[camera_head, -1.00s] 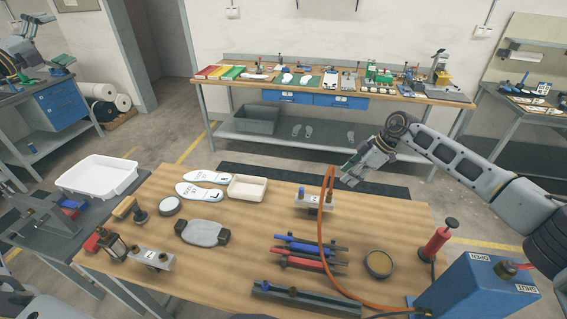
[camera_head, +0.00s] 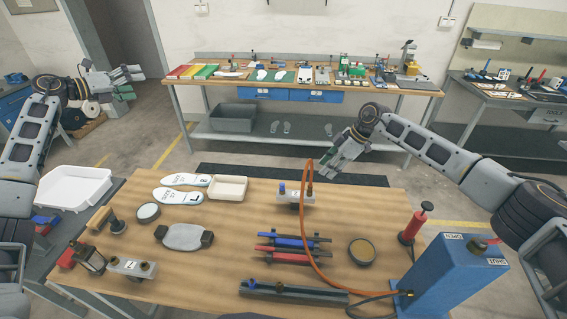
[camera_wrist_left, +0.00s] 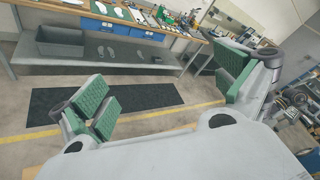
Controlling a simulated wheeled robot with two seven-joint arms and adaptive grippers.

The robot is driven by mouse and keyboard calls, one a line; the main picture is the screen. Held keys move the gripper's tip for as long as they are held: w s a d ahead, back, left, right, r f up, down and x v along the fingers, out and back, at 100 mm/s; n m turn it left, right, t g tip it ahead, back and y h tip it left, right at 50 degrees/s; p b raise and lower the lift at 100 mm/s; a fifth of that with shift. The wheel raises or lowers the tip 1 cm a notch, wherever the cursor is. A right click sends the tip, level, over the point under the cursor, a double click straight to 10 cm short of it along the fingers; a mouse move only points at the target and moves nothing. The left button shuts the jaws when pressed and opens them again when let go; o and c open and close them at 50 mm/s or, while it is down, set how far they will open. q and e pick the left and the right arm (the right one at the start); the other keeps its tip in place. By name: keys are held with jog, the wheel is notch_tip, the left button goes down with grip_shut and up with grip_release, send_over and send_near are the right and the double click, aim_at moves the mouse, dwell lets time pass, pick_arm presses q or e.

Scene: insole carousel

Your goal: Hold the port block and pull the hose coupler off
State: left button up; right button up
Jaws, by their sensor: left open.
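The port block (camera_head: 289,201) is a small pale metal block on the wooden table, right of centre, with a blue-topped fitting (camera_head: 282,188) at its left. The hose coupler (camera_head: 309,190) stands upright at its right end, and the orange hose (camera_head: 313,236) arches up from it. My left gripper (camera_head: 136,84) is raised at the far left, well away from the block, open and empty. Its green pads stand wide apart in the left wrist view (camera_wrist_left: 170,95). My right gripper (camera_head: 343,158) hovers behind and right of the block, apart from it; its finger gap is unclear.
The hose runs to a blue box (camera_head: 455,275) at the front right, beside a red hand pump (camera_head: 413,226). Red and blue tools (camera_head: 290,250) lie before the block. Another metal block (camera_head: 132,268), insoles (camera_head: 183,180) and a cream tray (camera_head: 228,188) lie left.

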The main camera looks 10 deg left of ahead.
pick_arm(q)
jog(key=w+d+f+m+g+h, duration=0.1)
jog(key=w+d+f+m+g, duration=0.1)
jog(key=d+f+m, duration=0.3)
jog(key=w+d+f+m+g, duration=0.1)
jog(key=d+f+g, duration=0.15)
jog(key=d, duration=0.55)
jog(key=m+g+y, duration=0.8)
jog(key=m+g, duration=0.1)
jog(key=m, duration=1.4)
send_over(285, 191)
jog(key=w, duration=0.1)
jog(key=shift+a+f, duration=0.15)
jog(key=shift+f, duration=4.25)
jog(key=shift+a+f, duration=0.15)
jog(key=shift+f, duration=4.25)
jog(key=shift+f, duration=0.15)
jog(key=shift+w+d+f, duration=0.1)
jog(key=shift+w+f, duration=0.05)
jog(key=shift+f, duration=6.6)
